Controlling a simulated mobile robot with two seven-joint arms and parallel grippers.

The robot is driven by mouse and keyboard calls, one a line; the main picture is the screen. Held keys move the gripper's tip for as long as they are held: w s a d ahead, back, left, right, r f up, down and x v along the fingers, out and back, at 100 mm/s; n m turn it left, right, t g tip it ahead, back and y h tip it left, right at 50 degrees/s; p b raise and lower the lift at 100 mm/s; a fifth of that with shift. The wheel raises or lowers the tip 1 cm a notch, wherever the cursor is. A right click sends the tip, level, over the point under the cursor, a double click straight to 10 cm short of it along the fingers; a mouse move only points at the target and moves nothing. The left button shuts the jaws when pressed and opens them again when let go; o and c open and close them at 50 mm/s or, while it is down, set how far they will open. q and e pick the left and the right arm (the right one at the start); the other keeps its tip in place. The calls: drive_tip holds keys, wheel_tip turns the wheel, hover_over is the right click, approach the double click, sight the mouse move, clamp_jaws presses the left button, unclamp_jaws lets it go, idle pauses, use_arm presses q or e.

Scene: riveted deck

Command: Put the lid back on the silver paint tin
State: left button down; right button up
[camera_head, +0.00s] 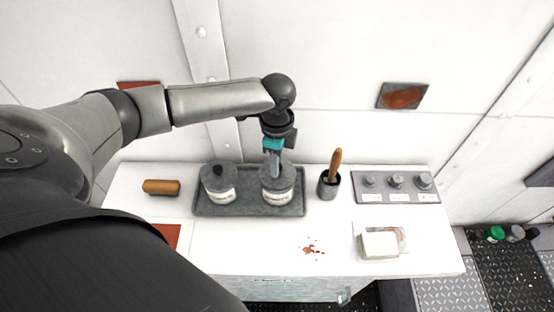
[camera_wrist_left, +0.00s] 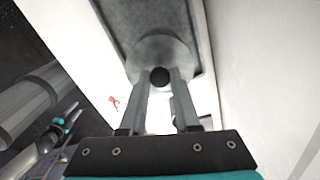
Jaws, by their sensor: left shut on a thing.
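Two grey metal tins with pale labels stand on a dark grey tray (camera_head: 240,209); the label writing is too small to read. The right tin (camera_head: 277,194) is under my left gripper (camera_head: 274,168). The gripper points down, shut on the dark knob (camera_wrist_left: 160,77) of a round grey lid (camera_wrist_left: 158,50). The lid is at the top of the right tin; I cannot tell whether it is fully seated. The left tin (camera_head: 219,191) has a lid with a dark knob on it.
A brush (camera_head: 335,164) stands in a dark cup (camera_head: 328,188) right of the tray. A panel with several knobs (camera_head: 396,188) and a white block (camera_head: 379,246) are farther right. A brown roller (camera_head: 161,187) lies left. Red splashes (camera_head: 313,248) mark the open front of the white table.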

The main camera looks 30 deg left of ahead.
use_arm(q)
drive_tip(key=shift+f+p, duration=0.15)
drive_tip(key=shift+p, duration=0.6)
idle(1.2)
idle(0.4)
drive_tip(key=shift+c, duration=0.4)
unclamp_jaws()
wheel_tip(320, 180, up, 2)
drive_tip(key=p, duration=0.3)
drive_tip(key=shift+r, duration=0.25)
drive_tip(key=shift+r+p, duration=0.75)
drive_tip(key=shift+r, duration=1.5)
